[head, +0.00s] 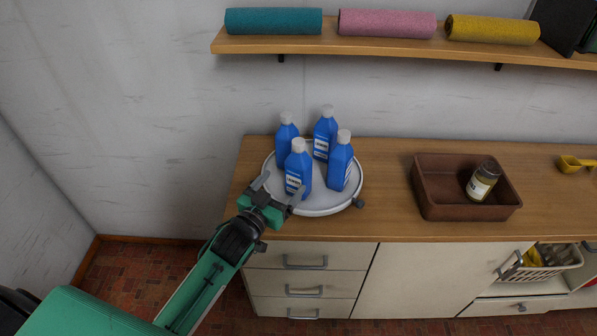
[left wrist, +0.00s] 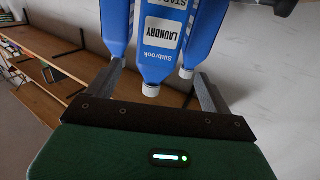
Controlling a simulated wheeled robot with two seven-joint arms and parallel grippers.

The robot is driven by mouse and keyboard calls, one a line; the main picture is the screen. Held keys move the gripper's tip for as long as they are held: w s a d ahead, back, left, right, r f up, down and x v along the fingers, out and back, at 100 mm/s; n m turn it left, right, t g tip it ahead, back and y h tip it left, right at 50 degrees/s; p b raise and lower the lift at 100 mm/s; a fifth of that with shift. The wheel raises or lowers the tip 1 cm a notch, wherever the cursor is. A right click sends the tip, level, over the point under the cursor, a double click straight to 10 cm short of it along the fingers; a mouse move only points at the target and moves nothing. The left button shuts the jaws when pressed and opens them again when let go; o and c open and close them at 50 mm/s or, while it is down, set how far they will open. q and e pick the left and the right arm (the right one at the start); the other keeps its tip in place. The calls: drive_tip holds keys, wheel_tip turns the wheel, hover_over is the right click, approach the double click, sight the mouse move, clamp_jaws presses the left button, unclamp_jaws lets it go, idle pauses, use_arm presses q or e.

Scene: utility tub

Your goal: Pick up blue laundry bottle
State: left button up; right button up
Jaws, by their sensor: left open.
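Several blue bottles with white caps stand upright on a round white tray (head: 325,209). The front-left blue laundry bottle (head: 298,172) is nearest my left gripper (head: 279,191). That gripper is open, its fingers pointing at this bottle from the front left. In the left wrist view the bottle (left wrist: 163,45) appears upside down, its label reading "LAUNDRY", between the open left gripper's fingers (left wrist: 160,88). I cannot tell whether the fingers touch it. Other blue bottles stand at the right (head: 340,163), back right (head: 325,135) and back left (head: 286,142). My right gripper is not in view.
A brown tray (head: 432,203) with a jar (head: 482,181) stands to the right on the wooden counter (head: 385,190). A yellow scoop (head: 570,164) lies farther right. A shelf (head: 400,45) with rolled mats hangs above. The counter between the two trays is clear.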

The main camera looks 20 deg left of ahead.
sight(292, 171)
use_arm(q)
drive_tip(key=w, duration=0.2)
drive_tip(key=w+d, duration=0.1)
drive_tip(key=w, duration=0.1)
drive_tip(key=shift+w+p, duration=0.1)
drive_tip(key=shift+p, duration=0.2)
drive_tip(key=shift+w+d, duration=0.1)
drive_tip(key=shift+w, duration=0.6)
drive_tip(key=w+p, duration=0.1)
drive_tip(key=w, duration=0.1)
drive_tip(key=w+d, duration=0.1)
drive_tip(key=w, duration=0.1)
drive_tip(key=shift+d+p, duration=0.1)
drive_tip(key=shift+p, duration=0.25)
drive_tip(key=shift+w, duration=0.35)
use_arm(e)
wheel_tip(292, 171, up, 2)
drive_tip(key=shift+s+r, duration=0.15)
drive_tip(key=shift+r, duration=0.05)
use_arm(q)
drive_tip(key=c, duration=1.3)
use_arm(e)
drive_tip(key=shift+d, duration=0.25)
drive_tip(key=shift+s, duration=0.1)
